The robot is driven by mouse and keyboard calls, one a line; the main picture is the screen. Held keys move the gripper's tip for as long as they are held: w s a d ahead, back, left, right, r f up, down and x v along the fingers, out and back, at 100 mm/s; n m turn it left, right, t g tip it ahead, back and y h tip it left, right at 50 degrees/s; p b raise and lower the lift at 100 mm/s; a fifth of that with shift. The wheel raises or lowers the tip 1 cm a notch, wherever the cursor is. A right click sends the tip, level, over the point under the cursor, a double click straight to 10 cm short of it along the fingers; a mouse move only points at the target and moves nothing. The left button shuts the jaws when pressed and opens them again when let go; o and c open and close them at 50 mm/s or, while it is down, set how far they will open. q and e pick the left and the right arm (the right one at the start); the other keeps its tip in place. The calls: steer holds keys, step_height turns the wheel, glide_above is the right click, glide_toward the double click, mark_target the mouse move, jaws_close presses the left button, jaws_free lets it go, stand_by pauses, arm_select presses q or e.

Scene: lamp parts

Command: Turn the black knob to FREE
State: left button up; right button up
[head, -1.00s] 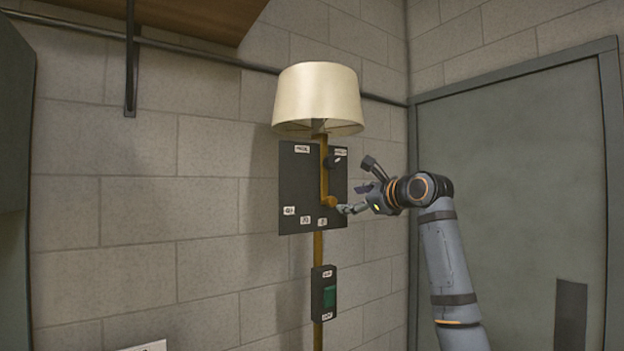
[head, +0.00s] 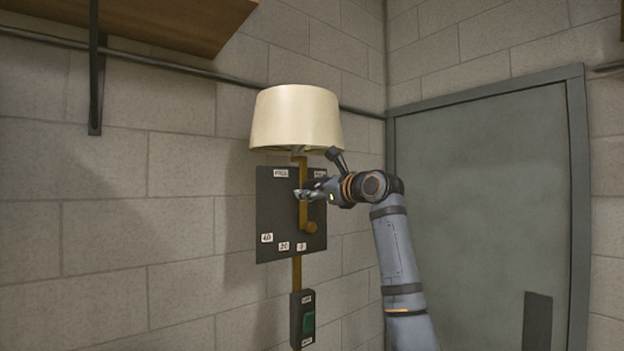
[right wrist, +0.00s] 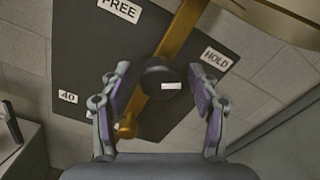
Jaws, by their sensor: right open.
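The black knob (right wrist: 160,82) is a round cap with a white mark on its right side in the right wrist view. The FREE label (right wrist: 119,9) is at upper left and the HOLD label (right wrist: 215,62) at right. My right gripper (head: 312,192) is at the panel, open, with one finger on each side of the knob in the wrist view. I see no clear contact. In the head view the gripper hides the knob. My left gripper is not in view.
A brass arm with a round end (head: 310,227) crosses the panel close to my fingers. A cream lampshade (head: 296,118) hangs just above. A switch box with a green button (head: 308,322) is below. A grey door (head: 480,200) stands at right.

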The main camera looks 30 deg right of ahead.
steer(key=shift+w, duration=0.15)
steer(key=shift+c, duration=0.6)
steer(key=shift+f, duration=0.1)
steer(key=c, duration=1.1)
